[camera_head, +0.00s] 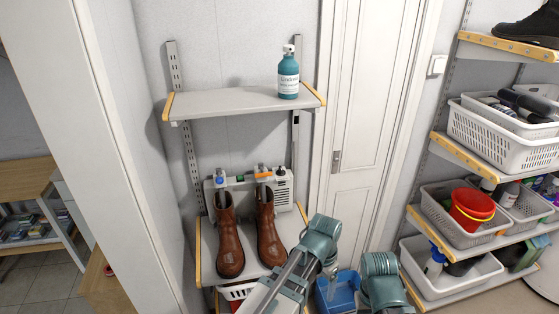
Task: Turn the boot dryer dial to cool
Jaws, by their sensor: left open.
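The boot dryer (284,193) is a pale grey, vented unit at the back of the lower wall shelf. Two brown leather boots, a left one (229,243) and a right one (269,238), stand in front of it and hide much of its front. Small blue, green, orange and dark parts show along its top; I cannot make out which is the dial or its setting. My left gripper (331,269) is low in the picture, right of the boots and apart from the dryer; it is open, its fingers hard to see. My right arm shows at bottom right, its gripper out of sight.
A teal bottle (288,77) stands on the upper shelf (235,101) above the dryer. A blue bin (345,289) is low beside my arms. Racks with white baskets (497,139) and a red bucket (471,211) line the right. A white door (362,125) stands between.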

